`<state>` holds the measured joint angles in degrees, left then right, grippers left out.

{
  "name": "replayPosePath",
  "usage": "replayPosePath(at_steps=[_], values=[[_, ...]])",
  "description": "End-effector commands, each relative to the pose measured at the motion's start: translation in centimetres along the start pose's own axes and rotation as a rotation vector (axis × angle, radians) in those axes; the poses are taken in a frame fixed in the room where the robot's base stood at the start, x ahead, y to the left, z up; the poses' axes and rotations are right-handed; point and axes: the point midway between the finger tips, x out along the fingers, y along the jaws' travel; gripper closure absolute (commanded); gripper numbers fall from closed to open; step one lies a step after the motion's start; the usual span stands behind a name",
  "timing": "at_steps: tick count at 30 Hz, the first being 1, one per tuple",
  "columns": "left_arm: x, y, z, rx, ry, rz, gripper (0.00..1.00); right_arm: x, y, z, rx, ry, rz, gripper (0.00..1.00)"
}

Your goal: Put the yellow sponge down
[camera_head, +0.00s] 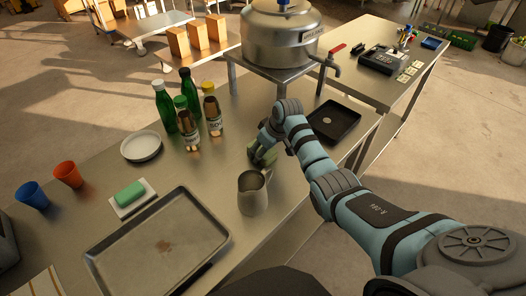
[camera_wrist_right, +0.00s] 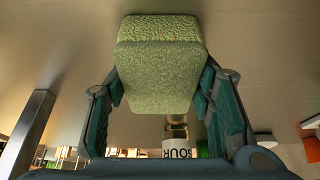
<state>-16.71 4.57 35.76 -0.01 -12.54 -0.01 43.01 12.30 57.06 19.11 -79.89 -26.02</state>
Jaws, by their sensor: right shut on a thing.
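My right gripper (camera_head: 264,148) is low over the steel counter (camera_head: 222,165), between the bottles and the metal jug. In the right wrist view the gripper (camera_wrist_right: 160,100) is shut on a yellow-green sponge (camera_wrist_right: 160,65), with a finger on each side of it. In the head view the held sponge (camera_head: 262,157) is mostly hidden by the gripper. I cannot tell whether it touches the counter. My left gripper is in neither view.
A metal jug (camera_head: 252,195) stands close in front of the gripper. Bottles, including a green one (camera_head: 165,107), stand to its left. A black tray (camera_head: 333,122) lies to the right. A green block (camera_head: 130,194) lies on a white dish beside a large tray (camera_head: 205,235).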

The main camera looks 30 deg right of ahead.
Motion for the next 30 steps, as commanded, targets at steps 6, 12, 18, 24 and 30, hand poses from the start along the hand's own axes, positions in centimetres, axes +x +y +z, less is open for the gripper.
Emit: replayPosePath(at_steps=[6, 12, 18, 24, 30], values=[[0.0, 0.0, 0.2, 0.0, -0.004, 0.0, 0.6, 0.1, 0.0, 0.3, 0.001, -0.007, -0.001, 0.92], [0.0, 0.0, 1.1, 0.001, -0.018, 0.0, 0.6, 0.3, 0.0, 0.4, 0.001, -0.007, -0.001, 0.36], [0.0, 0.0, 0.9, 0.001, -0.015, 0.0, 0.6, 0.3, 0.0, 0.3, 0.001, -0.006, -0.001, 0.31], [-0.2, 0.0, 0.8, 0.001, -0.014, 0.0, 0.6, -0.1, 0.0, 0.1, 0.001, -0.005, 0.0, 0.31], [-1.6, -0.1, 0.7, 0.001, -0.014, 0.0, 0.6, -3.6, 0.0, 0.0, -0.001, -0.004, 0.002, 0.31]])
